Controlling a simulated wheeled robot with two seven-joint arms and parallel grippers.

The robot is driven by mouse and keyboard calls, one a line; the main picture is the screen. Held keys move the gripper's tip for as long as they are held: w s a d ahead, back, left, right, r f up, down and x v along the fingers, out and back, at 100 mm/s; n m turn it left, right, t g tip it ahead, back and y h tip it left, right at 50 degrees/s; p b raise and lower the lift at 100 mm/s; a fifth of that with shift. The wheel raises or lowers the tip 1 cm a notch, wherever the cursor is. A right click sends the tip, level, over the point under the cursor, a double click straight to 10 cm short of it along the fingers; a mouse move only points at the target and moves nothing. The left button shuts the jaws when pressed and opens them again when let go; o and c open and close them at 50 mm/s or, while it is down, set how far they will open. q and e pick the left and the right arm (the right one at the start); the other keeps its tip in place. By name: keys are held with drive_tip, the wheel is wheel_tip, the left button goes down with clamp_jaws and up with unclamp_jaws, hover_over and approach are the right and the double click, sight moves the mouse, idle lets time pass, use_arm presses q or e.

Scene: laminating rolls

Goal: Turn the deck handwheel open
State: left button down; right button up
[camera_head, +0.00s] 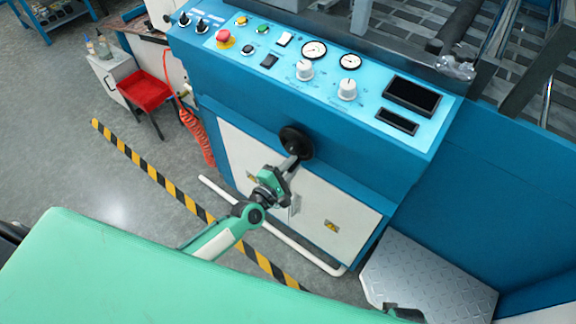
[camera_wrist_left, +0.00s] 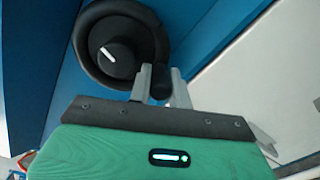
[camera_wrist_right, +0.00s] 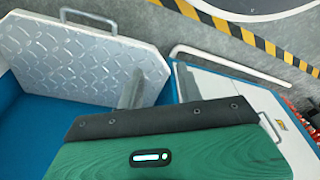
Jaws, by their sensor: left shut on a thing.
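The black deck handwheel (camera_head: 297,138) sits on the front of the blue machine, below the control panel. In the left wrist view the handwheel (camera_wrist_left: 108,30) shows a round rim and a hub with a white mark. My left gripper (camera_head: 289,163) is at its lower edge, shut on the wheel's small black handle (camera_wrist_left: 160,83), which shows between the fingers. The fingers partly hide the handle. My right gripper (camera_wrist_right: 158,84) is open and empty, with its fingers apart, above the machine's front near a metal step plate.
The blue control panel (camera_head: 370,85) with knobs and gauges lies above the wheel. White cabinet doors (camera_head: 335,215) are below it. A tread plate (camera_head: 425,282) stands at the lower right.

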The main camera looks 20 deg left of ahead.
use_arm(q)
drive_tip(key=shift+s+d+r+n, duration=0.2)
drive_tip(key=shift+d+n, duration=0.3)
drive_tip(key=shift+n, duration=0.6)
use_arm(e)
drive_tip(key=shift+w+a+r, duration=0.1)
drive_tip(key=shift+w+r, duration=0.1)
drive_tip(key=shift+r, duration=0.65)
use_arm(q)
drive_tip(key=c, duration=1.6)
unclamp_jaws()
drive_tip(key=shift+o, duration=0.2)
